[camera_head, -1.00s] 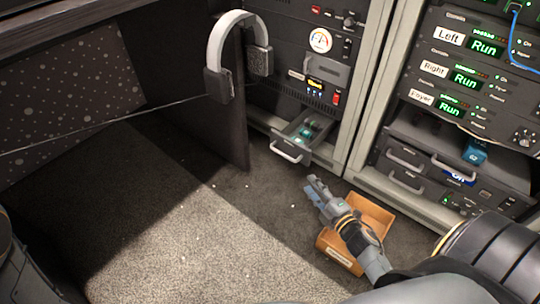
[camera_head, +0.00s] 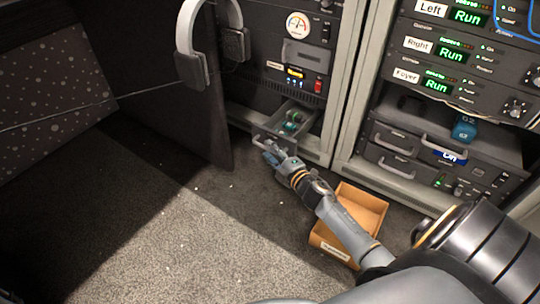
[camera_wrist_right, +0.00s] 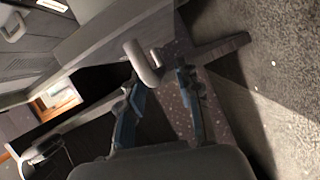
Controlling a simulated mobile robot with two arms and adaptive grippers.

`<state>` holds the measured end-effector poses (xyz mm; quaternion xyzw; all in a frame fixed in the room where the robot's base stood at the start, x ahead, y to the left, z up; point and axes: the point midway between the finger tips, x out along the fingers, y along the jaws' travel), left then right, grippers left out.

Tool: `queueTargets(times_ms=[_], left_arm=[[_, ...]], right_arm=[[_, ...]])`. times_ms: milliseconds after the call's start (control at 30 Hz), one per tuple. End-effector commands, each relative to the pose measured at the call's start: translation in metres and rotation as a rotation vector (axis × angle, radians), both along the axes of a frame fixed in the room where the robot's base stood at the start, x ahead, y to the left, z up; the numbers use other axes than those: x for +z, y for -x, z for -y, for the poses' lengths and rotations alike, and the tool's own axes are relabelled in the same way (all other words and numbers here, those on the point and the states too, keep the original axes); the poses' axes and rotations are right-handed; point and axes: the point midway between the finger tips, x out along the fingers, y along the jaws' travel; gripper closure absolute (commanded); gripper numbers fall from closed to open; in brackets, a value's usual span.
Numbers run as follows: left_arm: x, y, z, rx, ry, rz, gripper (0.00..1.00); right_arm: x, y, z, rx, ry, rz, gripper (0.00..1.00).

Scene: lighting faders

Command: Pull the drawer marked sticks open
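A low grey drawer (camera_head: 268,127) with teal and green things inside stands partly out of the left rack in the head view. I cannot read its marking, so I cannot tell whether it is the one marked sticks. My right gripper (camera_head: 272,152) is at its front handle and partly hides it. In the right wrist view a pale U-shaped handle (camera_wrist_right: 143,62) shows at the fingertips. The two fingers of my right gripper (camera_wrist_right: 161,80) are apart; I cannot tell whether they touch the handle. My left gripper is not in view.
A wooden tray (camera_head: 334,250) lies on the carpet under my right forearm. Headphones (camera_head: 190,45) hang on a dark panel at left. The right rack has more drawers with handles (camera_head: 396,169) and units marked Left, Right and Foyer.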

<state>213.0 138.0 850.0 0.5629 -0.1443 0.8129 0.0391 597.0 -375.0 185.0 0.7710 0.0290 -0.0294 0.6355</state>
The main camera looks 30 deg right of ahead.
Motion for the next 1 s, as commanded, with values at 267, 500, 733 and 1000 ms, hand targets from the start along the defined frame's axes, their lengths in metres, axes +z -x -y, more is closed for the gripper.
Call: queueTargets(times_ms=[267, 500, 733, 1000], left_arm=[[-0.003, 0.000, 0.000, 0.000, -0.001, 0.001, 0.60], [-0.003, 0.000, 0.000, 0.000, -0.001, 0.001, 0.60], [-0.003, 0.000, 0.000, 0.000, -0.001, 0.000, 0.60], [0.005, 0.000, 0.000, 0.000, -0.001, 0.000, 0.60]], right_arm=[[0.000, -0.006, 0.000, 0.000, 0.000, 0.000, 0.66], [0.000, -0.006, 0.000, 0.000, 0.000, 0.000, 0.95], [0.000, -0.006, 0.000, 0.000, 0.000, 0.000, 1.00], [0.002, 0.000, -0.014, 0.001, -0.004, -0.001, 1.00]])
